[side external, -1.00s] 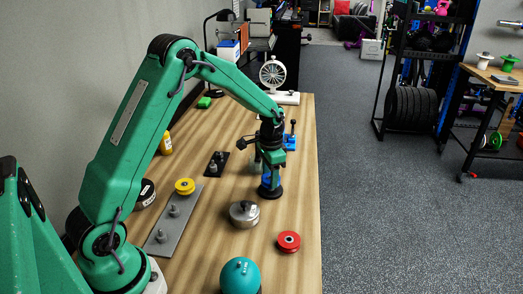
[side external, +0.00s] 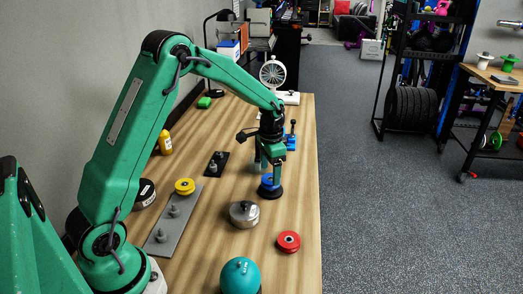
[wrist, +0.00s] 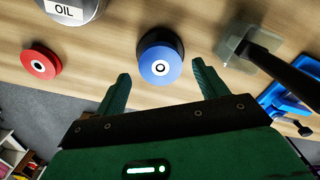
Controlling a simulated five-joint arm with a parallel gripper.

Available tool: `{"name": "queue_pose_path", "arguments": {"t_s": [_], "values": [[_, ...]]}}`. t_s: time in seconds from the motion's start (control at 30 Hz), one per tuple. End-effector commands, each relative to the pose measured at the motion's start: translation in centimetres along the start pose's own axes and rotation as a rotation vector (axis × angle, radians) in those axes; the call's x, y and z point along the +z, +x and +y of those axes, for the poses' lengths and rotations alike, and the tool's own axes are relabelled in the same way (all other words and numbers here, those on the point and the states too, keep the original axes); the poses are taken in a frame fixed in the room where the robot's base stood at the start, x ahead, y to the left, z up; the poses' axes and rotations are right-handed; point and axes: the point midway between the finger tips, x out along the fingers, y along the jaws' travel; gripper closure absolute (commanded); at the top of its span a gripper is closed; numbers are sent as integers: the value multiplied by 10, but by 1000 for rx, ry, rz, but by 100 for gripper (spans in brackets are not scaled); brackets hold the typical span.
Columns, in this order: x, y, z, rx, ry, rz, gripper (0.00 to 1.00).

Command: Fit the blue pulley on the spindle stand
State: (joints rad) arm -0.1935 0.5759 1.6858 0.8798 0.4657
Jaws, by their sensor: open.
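The blue pulley (side external: 268,181) sits flat on a round black base (side external: 271,194), which I take as the spindle stand. In the wrist view the pulley (wrist: 158,68) shows a white ring with a dark centre, and the black base (wrist: 163,37) shows around its far edge. Whether the spindle passes fully through cannot be told. My gripper (side external: 267,164) is just above the pulley in the side view. In the wrist view my gripper (wrist: 161,75) is open, with one finger to each side of the pulley and apart from it.
A silver oil tin (side external: 244,214) and a red pulley (side external: 288,241) lie nearer the camera. A grey plate (side external: 159,241) with pegs carries a yellow pulley (side external: 185,186). A dark plate with a pin (side external: 216,164) is left; a blue clamp (side external: 290,141) stands behind. The table's right edge is close.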

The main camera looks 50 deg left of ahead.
Motion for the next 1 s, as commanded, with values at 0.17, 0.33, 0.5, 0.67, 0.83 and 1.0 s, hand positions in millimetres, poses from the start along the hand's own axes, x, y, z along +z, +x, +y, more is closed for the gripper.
{"name": "queue_pose_path", "arguments": {"t_s": [0.17, 0.33, 0.5, 0.67, 0.83, 1.0], "values": [[-1, -25, 0, -2, 0, 3, 28], [0, -44, 0, -1, 0, 2, 28], [0, -52, 0, 0, 0, 1, 28], [0, -53, 0, 0, 0, 0, 28], [0, -53, 0, 0, 0, 0, 28], [0, -53, 0, 0, 0, 0, 28]]}}
